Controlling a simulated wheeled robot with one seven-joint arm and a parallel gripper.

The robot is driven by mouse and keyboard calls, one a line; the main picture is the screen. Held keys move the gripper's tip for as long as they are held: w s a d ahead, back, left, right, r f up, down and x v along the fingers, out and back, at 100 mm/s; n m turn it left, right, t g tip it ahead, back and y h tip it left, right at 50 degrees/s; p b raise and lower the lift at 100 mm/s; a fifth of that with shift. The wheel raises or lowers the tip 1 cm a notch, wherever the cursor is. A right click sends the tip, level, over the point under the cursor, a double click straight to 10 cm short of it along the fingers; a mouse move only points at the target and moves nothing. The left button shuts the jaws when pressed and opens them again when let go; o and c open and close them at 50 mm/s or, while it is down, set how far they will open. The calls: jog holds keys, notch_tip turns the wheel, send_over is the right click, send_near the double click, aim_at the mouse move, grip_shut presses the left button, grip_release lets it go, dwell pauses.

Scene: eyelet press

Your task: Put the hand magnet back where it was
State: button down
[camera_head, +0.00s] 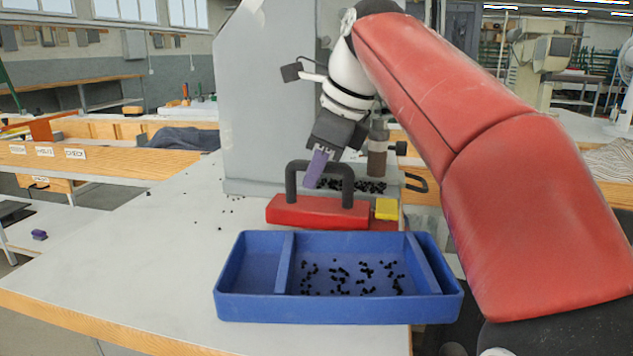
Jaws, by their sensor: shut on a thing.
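The hand magnet (318,212), a red block with a black arched handle, is upright just behind the blue tray and in front of the press. My gripper (317,172), with purple fingers, comes down from above and is shut on the top bar of the handle. Only one finger shows clearly. I cannot tell whether the magnet's underside touches the surface below it. A flat red patch (384,225) shows at the magnet's right end, beside a small yellow block (387,209).
The blue tray (330,308) has three compartments; small black pieces lie in the middle one. More black pieces lie on the press base and scattered on the white table (150,260). The grey press (262,100) stands close behind. The table's left side is mostly clear.

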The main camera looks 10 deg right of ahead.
aim_at(338, 211)
jog(key=shift+f+b, duration=0.3)
jog(key=shift+f, duration=0.3)
jog(key=shift+r, duration=0.1)
jog(key=c, duration=1.8)
grip_release()
jog(key=shift+f, duration=0.2)
jog(key=o, duration=0.4)
jog(key=shift+o, duration=0.2)
jog(key=p+v, duration=0.3)
jog(key=v, duration=0.9)
jog(key=shift+r, duration=0.15)
